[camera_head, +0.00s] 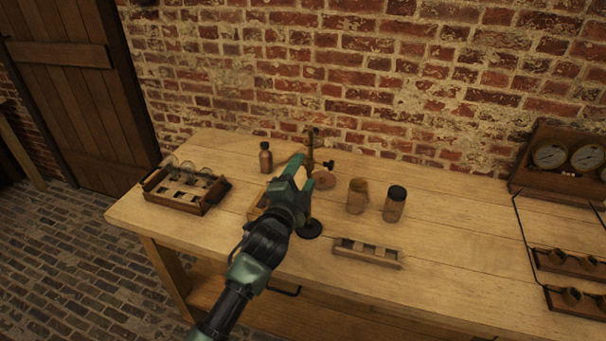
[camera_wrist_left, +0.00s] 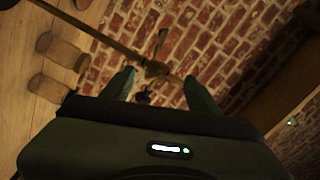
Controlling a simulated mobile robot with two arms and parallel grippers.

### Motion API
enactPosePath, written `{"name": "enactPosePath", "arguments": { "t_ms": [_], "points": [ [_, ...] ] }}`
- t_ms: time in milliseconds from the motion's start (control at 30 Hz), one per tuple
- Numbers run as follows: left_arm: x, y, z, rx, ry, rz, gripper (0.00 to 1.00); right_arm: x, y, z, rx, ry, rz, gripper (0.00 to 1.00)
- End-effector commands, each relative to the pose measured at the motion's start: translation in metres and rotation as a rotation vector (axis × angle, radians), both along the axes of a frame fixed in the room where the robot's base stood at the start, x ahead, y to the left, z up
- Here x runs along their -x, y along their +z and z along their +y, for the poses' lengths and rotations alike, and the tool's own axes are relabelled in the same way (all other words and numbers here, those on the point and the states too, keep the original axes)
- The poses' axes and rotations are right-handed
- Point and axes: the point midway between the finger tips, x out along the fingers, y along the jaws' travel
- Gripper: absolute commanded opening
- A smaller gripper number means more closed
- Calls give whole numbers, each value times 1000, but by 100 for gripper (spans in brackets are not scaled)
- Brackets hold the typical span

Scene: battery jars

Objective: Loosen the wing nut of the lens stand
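The lens stand (camera_head: 311,146) is a thin brass rod with fittings, rising behind my left gripper. A small dark knob, which looks like the wing nut (camera_head: 328,164), sticks out to its right. In the left wrist view the rod (camera_wrist_left: 112,43) runs diagonally to a brass clamp (camera_wrist_left: 155,69), with a dark shape (camera_wrist_left: 143,97) just below it, perhaps the wing nut. My left gripper (camera_head: 311,169) is open; in the wrist view its two fingers (camera_wrist_left: 161,88) are apart, with the clamp seen between them. Contact cannot be told. My right gripper is not in view.
A brown bottle (camera_head: 265,158) stands left of the gripper. Two jars (camera_head: 357,196) (camera_head: 395,204) stand to the right, behind a slotted wooden rack (camera_head: 367,253). A wooden crate (camera_head: 187,190) sits at the left. A gauge box (camera_head: 545,188) is at the right. The bench's right-middle is clear.

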Motion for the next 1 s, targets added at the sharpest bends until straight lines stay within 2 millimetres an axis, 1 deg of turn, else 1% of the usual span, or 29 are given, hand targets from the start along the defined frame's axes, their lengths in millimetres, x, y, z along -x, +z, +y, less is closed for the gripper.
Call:
{"name": "enactPosePath", "arguments": {
  "t_ms": [233, 333, 467, 700, 833, 1000],
  "points": [
    [0, 1, 0, -1, -1, -2, 60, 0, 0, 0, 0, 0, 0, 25],
    [5, -1, 2, -1, -1, -2, 60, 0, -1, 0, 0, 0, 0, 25],
    [22, -2, 7, -1, -1, -1, 60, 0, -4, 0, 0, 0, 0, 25],
    [59, -2, 19, 0, -1, 0, 60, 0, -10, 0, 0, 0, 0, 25],
    [70, -1, 23, -1, 0, 0, 60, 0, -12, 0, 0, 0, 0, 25],
    [75, 0, 24, 0, 0, 0, 60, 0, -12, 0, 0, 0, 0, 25]
  ]
}}
